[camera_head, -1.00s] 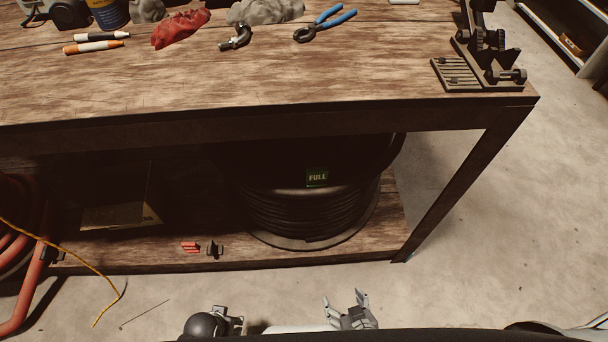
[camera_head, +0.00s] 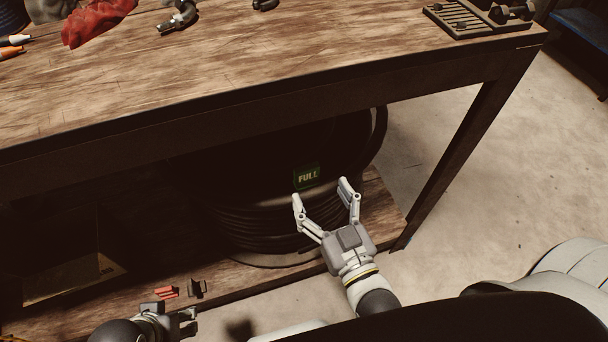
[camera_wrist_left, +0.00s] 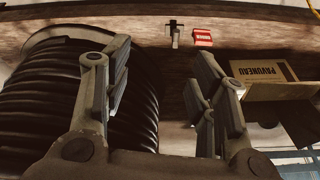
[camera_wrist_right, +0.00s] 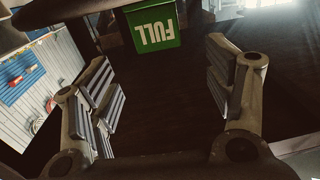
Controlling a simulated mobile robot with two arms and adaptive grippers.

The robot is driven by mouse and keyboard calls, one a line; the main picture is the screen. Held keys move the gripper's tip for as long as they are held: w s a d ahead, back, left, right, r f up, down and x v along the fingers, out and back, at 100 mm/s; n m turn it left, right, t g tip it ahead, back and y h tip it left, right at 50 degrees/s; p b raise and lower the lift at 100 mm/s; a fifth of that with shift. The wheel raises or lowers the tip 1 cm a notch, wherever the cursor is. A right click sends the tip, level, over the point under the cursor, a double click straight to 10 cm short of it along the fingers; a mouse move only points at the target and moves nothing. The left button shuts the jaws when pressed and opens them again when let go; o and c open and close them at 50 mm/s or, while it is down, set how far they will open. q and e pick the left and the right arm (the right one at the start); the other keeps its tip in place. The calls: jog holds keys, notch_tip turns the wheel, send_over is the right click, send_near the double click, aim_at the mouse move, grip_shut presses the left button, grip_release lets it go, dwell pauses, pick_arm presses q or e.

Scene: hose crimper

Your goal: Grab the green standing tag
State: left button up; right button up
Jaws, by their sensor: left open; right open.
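The green tag (camera_head: 307,177) marked "FULL" stands at the front of the black hose spool (camera_head: 245,222) under the workbench. My right gripper (camera_head: 322,190) is open and empty, just in front of and below the tag. In the right wrist view the tag (camera_wrist_right: 153,26) appears upside down, ahead of and between the two spread fingers (camera_wrist_right: 165,80), apart from them. My left gripper (camera_head: 188,322) is low at the lower shelf's front edge. In the left wrist view its fingers (camera_wrist_left: 162,75) are open with nothing between them.
The workbench top (camera_head: 250,75) overhangs the spool, and its right leg (camera_head: 455,150) stands right of my right gripper.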

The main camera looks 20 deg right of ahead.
aim_at(308, 172)
jog(key=shift+w+a+f+b, duration=0.15)
jog(key=shift+w+b, duration=0.2)
jog(key=shift+w, duration=1.7)
jog(key=shift+w+a+f+b, duration=0.15)
jog(key=shift+w+b, duration=0.15)
jog(key=shift+w, duration=1.75)
jog(key=shift+r, duration=0.1)
jog(key=c, duration=1)
